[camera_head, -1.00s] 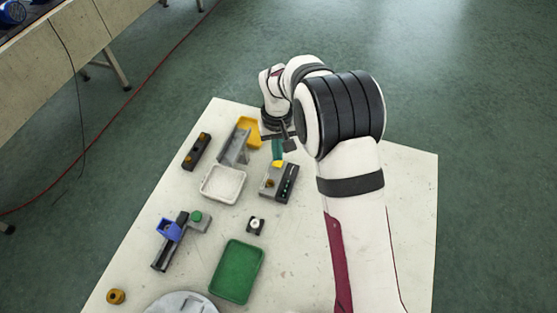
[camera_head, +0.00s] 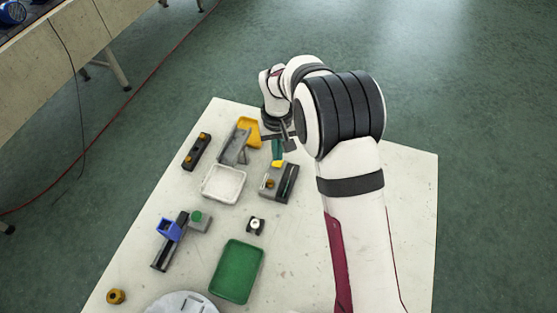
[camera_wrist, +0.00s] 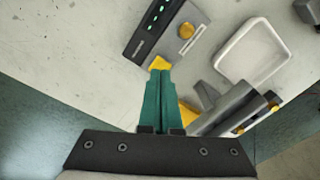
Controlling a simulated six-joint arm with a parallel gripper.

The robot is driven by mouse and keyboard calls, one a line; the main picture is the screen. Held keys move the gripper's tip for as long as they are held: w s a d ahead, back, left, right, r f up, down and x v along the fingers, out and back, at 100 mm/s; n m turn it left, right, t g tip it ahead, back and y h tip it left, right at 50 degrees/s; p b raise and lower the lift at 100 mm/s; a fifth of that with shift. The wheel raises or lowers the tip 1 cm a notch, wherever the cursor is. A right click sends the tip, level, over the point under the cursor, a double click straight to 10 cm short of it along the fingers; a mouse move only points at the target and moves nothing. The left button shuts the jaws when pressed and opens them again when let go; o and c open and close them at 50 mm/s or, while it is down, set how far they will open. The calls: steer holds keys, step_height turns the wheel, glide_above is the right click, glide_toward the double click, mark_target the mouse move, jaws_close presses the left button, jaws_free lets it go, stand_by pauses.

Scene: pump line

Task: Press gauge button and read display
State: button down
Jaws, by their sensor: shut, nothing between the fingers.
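The gauge (camera_head: 279,183) is a grey block with a dark panel along one side, a brass knob and a yellow tab. In the wrist view the gauge's dark panel (camera_wrist: 153,32) shows a row of lit green marks, too small to read. The brass knob (camera_wrist: 187,31) sits beside the panel. The yellow tab (camera_wrist: 160,63) is at the gauge's near end. My gripper (camera_wrist: 160,72) has teal fingers, shut and empty, with tips right at the yellow tab. I cannot tell whether they touch it. In the head view my gripper (camera_head: 277,156) is at the gauge's far end.
A white tray (camera_head: 204,196) lies left of the gauge. A grey angled part (camera_head: 234,147) and a yellow tray (camera_head: 256,131) are close to my gripper. A green tray (camera_head: 218,283), a blue-and-grey fixture (camera_head: 168,230) and a small black-and-white part (camera_head: 256,225) are nearer the front.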

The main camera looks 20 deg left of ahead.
steer(key=shift+f, duration=0.1)
steer(key=shift+f, duration=1)
steer(key=shift+r, duration=3.15)
